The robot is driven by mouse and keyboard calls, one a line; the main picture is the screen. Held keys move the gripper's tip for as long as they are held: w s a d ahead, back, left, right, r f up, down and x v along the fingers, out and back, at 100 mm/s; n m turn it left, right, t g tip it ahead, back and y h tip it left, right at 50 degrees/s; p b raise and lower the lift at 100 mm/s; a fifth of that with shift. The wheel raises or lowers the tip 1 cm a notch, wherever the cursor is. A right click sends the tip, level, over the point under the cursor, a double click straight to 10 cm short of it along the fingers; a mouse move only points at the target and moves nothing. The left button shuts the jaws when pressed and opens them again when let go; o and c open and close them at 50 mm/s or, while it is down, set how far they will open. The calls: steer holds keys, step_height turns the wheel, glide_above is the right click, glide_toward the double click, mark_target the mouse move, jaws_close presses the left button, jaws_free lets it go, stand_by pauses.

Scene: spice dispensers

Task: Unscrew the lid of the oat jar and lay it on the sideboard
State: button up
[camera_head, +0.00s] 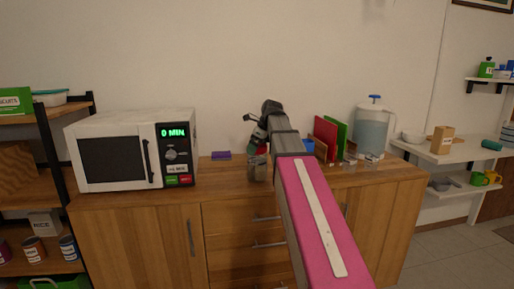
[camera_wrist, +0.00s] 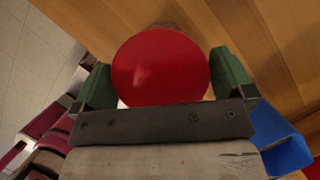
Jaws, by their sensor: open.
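The jar (camera_head: 258,169) stands upright on the wooden sideboard (camera_head: 226,181), right of the microwave; its label cannot be read. Its round red lid (camera_wrist: 160,65) fills the middle of the wrist view and sits at the top of the jar, seen from above. The lid also shows small in the head view (camera_head: 260,149), partly hidden by my gripper. My gripper (camera_wrist: 163,78) is open, with one green finger on each side of the lid. Whether the fingers touch it cannot be told. The jar's body is mostly hidden below the lid in the wrist view.
A white microwave (camera_head: 118,152) stands at the left of the sideboard. A purple block (camera_head: 221,155) lies between it and the jar. Red and green boards (camera_head: 327,137) and a water dispenser (camera_head: 372,130) stand to the right. Some sideboard top is bare left of the jar.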

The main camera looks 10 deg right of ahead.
steer(key=m+t+h, duration=0.1)
steer(key=m, duration=0.5)
steer(key=m+h, duration=0.1)
steer(key=m, duration=0.1)
steer(key=shift+t+h, duration=0.3)
steer(key=c, duration=0.6)
steer(key=n, duration=0.2)
steer(key=n+y, duration=0.1)
steer(key=n, duration=0.1)
steer(key=shift+n+y, duration=0.3)
steer(key=n+g+y, duration=0.1)
steer(key=n+g, duration=0.1)
steer(key=n, duration=0.2)
